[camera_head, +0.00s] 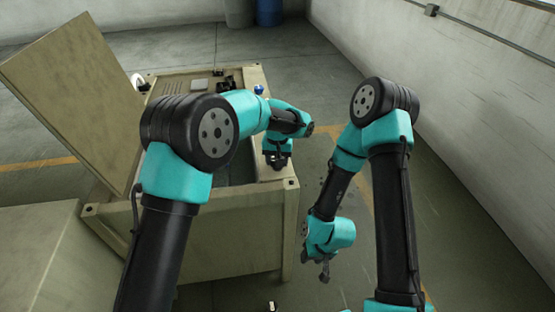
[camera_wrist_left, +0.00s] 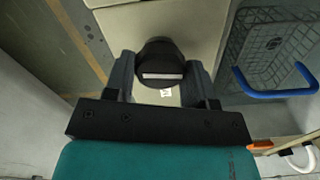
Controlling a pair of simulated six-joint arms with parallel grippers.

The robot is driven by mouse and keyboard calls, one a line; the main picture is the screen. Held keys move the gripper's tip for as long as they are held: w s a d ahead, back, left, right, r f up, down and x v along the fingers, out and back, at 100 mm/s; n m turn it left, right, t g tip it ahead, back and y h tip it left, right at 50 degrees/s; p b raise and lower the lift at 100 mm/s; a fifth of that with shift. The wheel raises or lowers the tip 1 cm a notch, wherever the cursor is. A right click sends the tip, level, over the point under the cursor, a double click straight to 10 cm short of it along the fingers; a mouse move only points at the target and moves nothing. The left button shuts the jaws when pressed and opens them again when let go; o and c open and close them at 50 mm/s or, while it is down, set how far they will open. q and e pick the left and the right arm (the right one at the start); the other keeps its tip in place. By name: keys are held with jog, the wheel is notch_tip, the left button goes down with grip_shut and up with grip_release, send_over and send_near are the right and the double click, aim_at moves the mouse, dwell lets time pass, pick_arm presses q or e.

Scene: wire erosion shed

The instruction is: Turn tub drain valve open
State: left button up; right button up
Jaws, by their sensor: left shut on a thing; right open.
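The drain valve's black round knob (camera_wrist_left: 160,63), with a white stripe across it, sits on the beige rim of the tub (camera_head: 200,240). In the left wrist view it lies between the two fingers of my left gripper (camera_wrist_left: 163,70), which is shut on it. In the head view my left gripper (camera_head: 277,160) is low over the tub's right rim, and the knob is mostly hidden there. My right gripper (camera_head: 325,270) is open and empty, hanging over the floor to the right of the tub.
A wire basket (camera_wrist_left: 270,45) with a blue handle (camera_wrist_left: 278,92) is inside the tub. The raised lid (camera_head: 70,95) leans up at the left. A blue barrel (camera_head: 269,12) stands far back. The wall (camera_head: 470,110) bounds the right side; floor between is clear.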

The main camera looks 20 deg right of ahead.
pick_arm(q)
jog(key=shift+n, duration=0.8)
jog(key=o, duration=0.9)
notch_tip(320, 180, up, 18)
jog(key=shift+f, duration=0.25)
